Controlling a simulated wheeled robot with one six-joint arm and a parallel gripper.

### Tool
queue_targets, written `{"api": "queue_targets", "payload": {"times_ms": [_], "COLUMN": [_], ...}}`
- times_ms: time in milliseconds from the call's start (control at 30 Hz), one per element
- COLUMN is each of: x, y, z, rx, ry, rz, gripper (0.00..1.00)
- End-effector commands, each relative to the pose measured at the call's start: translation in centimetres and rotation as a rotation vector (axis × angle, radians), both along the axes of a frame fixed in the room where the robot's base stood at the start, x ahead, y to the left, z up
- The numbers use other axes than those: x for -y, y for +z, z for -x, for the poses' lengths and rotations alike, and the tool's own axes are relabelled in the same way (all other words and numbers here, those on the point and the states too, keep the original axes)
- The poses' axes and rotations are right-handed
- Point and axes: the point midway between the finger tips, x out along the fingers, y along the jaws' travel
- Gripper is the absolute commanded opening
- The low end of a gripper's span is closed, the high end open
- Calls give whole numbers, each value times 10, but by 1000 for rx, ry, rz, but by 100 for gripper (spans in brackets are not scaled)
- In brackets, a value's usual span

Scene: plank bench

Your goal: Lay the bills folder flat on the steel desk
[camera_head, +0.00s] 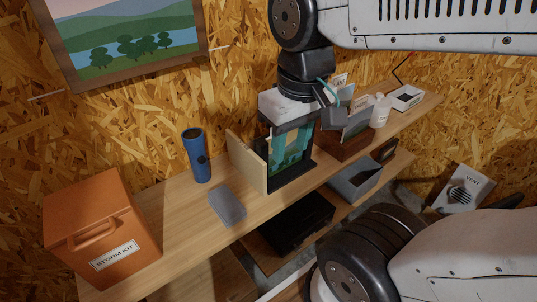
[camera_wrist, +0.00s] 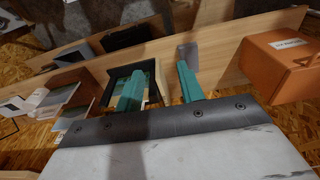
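My gripper (camera_head: 287,150) hangs from the arm over the bench. Several upright folders (camera_head: 356,121) with pale labels stand in a brown box to the right. I cannot read which is the bills folder. I cannot make out a steel desk.
The wooden bench (camera_head: 180,235) carries an orange storm kit box (camera_head: 85,215), a blue cup (camera_head: 197,155), a grey block (camera_head: 227,206) and a white bottle (camera_head: 380,111). Bench space near the storm kit is clear.

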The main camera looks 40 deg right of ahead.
Motion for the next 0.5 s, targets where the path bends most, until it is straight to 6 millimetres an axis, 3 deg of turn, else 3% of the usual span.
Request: {"api": "queue_targets", "payload": {"times_ms": [267, 500], "x": [11, 24], "y": [-23, -72], "z": [-100, -182], "rx": [-54, -89], "ry": [9, 21], "rz": [0, 0], "gripper": [38, 38]}}
